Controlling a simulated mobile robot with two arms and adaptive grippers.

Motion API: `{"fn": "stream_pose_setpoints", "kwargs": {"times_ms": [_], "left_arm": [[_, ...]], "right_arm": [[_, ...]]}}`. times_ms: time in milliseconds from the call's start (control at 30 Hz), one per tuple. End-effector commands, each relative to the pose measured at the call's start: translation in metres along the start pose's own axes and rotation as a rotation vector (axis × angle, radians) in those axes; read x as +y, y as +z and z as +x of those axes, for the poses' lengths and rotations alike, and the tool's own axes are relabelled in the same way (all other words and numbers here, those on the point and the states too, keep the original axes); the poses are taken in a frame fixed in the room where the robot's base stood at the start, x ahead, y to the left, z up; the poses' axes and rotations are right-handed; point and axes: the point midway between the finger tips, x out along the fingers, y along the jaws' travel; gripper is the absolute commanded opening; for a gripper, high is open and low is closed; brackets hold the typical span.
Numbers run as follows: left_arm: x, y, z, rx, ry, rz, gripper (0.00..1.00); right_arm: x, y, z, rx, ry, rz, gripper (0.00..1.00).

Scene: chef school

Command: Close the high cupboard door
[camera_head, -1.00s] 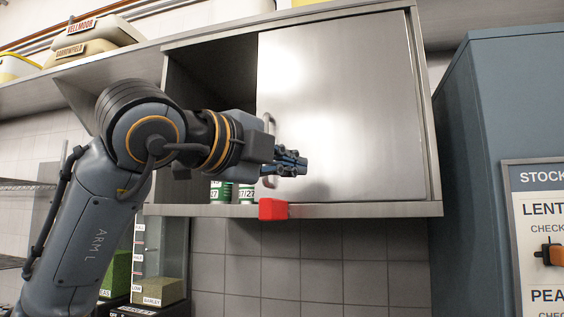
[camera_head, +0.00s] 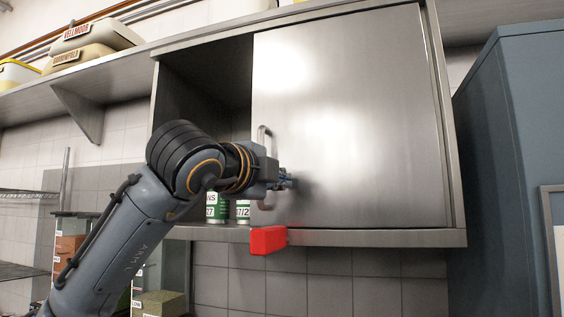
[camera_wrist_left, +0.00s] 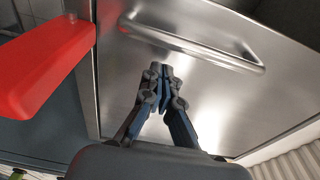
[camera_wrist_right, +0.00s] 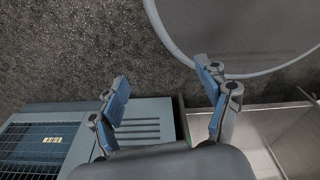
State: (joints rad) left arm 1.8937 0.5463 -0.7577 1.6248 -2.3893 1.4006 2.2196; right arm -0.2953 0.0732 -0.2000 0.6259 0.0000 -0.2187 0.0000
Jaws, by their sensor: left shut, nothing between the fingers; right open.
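The high cupboard's door (camera_head: 350,120) is a flat steel panel covering the cupboard's right part. The left part of the cupboard (camera_head: 205,90) stands open. The door's bar handle (camera_head: 263,138) is near its left edge; it also shows in the left wrist view (camera_wrist_left: 200,50). My left gripper (camera_head: 291,180) is shut and empty, its fingertips beside the handle and in front of the door face. In the left wrist view the fingers (camera_wrist_left: 162,72) point at the door; I cannot tell whether they touch it. My right gripper (camera_wrist_right: 162,74) is open and empty, above the floor.
A red block (camera_head: 268,240) sticks out at the cupboard's lower edge, close to my left gripper. Green-and-white cans (camera_head: 215,208) stand inside the open part. A blue-grey cabinet (camera_head: 515,150) stands at the right. A shelf with bins (camera_head: 90,45) runs at the left.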

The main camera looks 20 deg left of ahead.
Motion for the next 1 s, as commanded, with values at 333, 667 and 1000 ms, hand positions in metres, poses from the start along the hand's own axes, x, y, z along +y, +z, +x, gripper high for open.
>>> {"fn": "stream_pose_setpoints", "kwargs": {"times_ms": [333, 667, 1000], "left_arm": [[0.001, 0.018, -0.007, 0.002, 0.001, 0.001, 0.0], [0.002, 0.021, -0.007, 0.002, 0.002, 0.0, 0.0], [0.005, 0.079, -0.015, -0.004, 0.002, -0.006, 0.0]], "right_arm": [[0.0, 0.002, -0.009, -0.005, 0.0, -0.001, 0.76], [0.007, 0.016, -0.009, -0.025, 0.008, -0.005, 0.76], [0.008, 0.009, 0.01, -0.013, 0.009, -0.005, 0.76]]}}
